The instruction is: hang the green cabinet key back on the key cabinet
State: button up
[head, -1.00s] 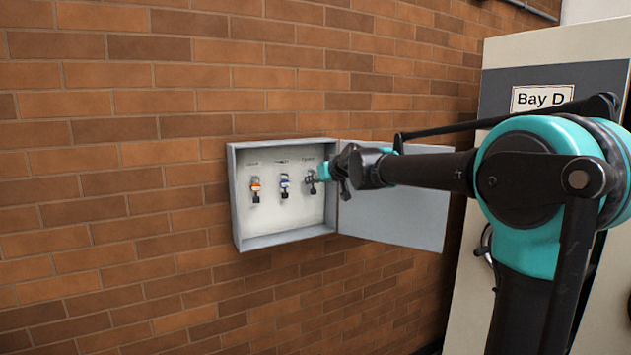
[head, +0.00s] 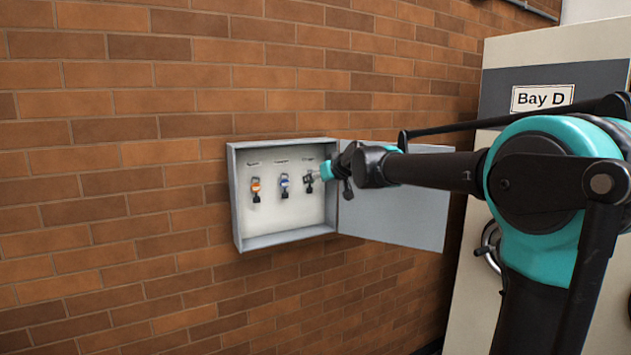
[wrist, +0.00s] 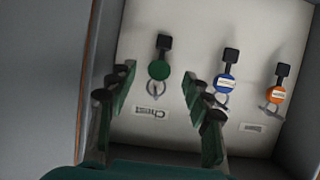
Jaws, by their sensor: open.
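The key cabinet (head: 285,238) hangs on the brick wall with its door swung open to the right. The green cabinet key (wrist: 159,70), with a round green tag and black head, hangs by its ring inside it, at the right of the row in the head view. The wrist view shows it upside down. My gripper (wrist: 160,88) is open, its fingers either side of the green key with gaps between. In the head view my gripper (head: 322,173) is at the cabinet's right side and partly hides that key.
A blue-tagged key (wrist: 226,82) and an orange-tagged key (wrist: 275,95) hang beside it, the blue close to one finger. The open door (head: 400,215) stands right beside my arm. A cabinet marked Bay D (head: 543,97) stands at the right.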

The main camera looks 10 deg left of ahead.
jog(key=v, duration=1)
jog(key=s+d+f+m+g+h, duration=0.1)
jog(key=s+d+f, duration=0.3)
jog(key=f, duration=0.4)
jog(key=s+d+f+m+g+h, duration=0.1)
jog(key=s+d+f, duration=0.3)
jog(key=f, duration=0.5)
jog(key=s+d+f+m+g+h, duration=0.1)
jog(key=s+d+f, duration=0.3)
jog(key=f, duration=0.4)
jog(key=s+d+f+m+g+h, duration=0.2)
jog(key=s+d+f, duration=0.4)
jog(key=s+f, duration=0.3)
jog(key=s+d+f+m+g+h, duration=0.1)
jog(key=s+d+f+h, duration=0.1)
jog(key=s+d+f, duration=0.4)
jog(key=s+f, duration=0.3)
jog(key=shift+s+m+g, duration=0.25)
jog(key=shift+m+g, duration=0.15)
jog(key=shift+a+r, duration=0.1)
